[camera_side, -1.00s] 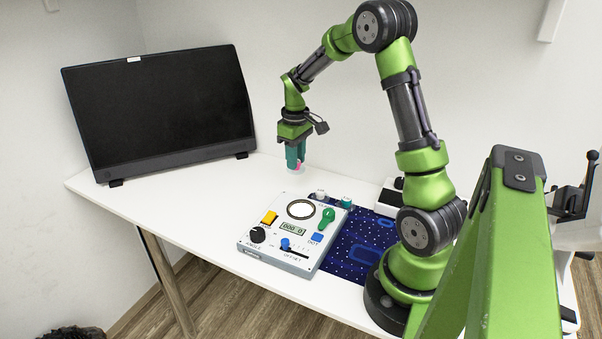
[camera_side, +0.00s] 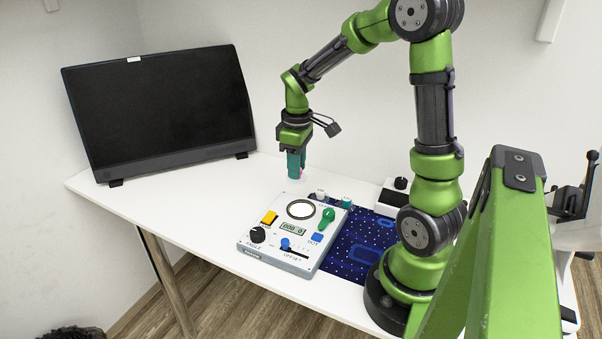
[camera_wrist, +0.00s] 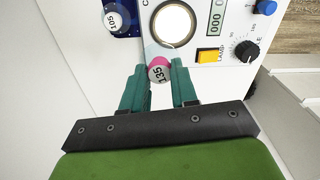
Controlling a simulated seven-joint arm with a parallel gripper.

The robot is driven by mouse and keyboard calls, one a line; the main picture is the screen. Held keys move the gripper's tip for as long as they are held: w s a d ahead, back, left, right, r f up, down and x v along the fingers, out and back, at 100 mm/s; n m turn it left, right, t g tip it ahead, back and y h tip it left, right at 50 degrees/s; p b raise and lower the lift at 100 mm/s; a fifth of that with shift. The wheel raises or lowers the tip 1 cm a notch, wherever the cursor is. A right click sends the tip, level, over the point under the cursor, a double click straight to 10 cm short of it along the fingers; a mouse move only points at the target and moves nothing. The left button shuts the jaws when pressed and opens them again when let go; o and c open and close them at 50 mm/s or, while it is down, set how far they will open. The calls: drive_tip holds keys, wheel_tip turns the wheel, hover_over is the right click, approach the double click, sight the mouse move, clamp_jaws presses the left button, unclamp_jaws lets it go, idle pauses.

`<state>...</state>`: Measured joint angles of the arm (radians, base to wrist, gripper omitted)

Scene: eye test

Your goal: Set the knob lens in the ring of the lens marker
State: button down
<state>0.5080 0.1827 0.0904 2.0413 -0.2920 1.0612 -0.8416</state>
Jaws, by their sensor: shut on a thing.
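The lens marker (camera_side: 272,259) is a pale grey box with a bright, lit round ring (camera_side: 301,209) at its back; the ring also shows in the wrist view (camera_wrist: 173,24) with nothing seen in it. My gripper (camera_side: 297,177) is above the table, just behind the box. In the wrist view my gripper's green fingers (camera_wrist: 160,74) are shut on the knob lens (camera_wrist: 158,71), which has a pink knob and a label like 135. The knob appears just short of the ring's near edge. The clear lens below the knob is barely visible in the side view.
The box bears a yellow button (camera_side: 269,218), a black dial (camera_side: 257,235), a blue slider (camera_side: 285,243) and a green lever (camera_side: 327,217). Other lenses, white (camera_side: 320,194) and green (camera_side: 346,202), stand on the dark blue mat (camera_side: 345,258). A monitor (camera_side: 160,110) stands at the back left.

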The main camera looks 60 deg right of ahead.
drive_tip(key=shift+s+a+f+n, duration=0.8)
drive_tip(key=shift+s+a+f, duration=0.15)
drive_tip(key=shift+s+a, duration=0.25)
hover_over(301, 210)
drive_tip(key=shift+f, duration=2.15)
drive_tip(key=shift+f, duration=0.6)
drive_tip(key=shift+c, duration=1.6)
unclamp_jaws()
drive_tip(key=shift+r, duration=0.1)
wheel_tip(301, 210, up, 7)
